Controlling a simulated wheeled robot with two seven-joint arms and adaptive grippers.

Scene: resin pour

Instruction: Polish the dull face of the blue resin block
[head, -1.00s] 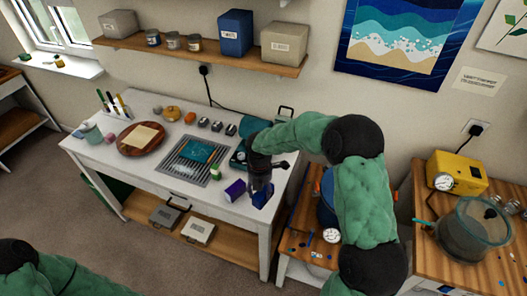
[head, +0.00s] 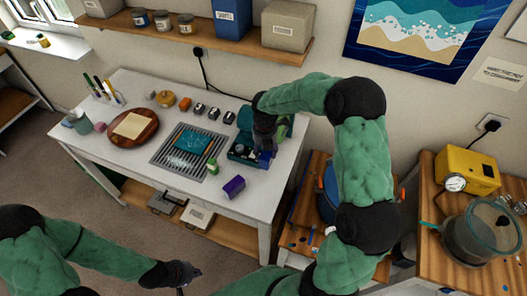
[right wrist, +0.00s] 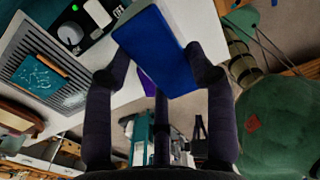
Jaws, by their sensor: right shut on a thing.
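My right gripper (head: 264,150) is over the back right of the white table, above the teal-and-black unit (head: 241,153). In the right wrist view its fingers (right wrist: 157,52) are shut on the blue resin block (right wrist: 160,42), gripping it from both sides. A broad, plain blue face shows there; I cannot tell which face is dull. In the head view the block is mostly hidden by the gripper. I cannot tell whether it touches the unit. My left gripper (head: 182,275) is at the bottom of the head view, in front of the table and small; its jaws are unclear.
A purple box (head: 233,187) stands on the table's front right. A round wooden board (head: 148,121) is at left. A clear-lidded pot (head: 480,228) stands far right.

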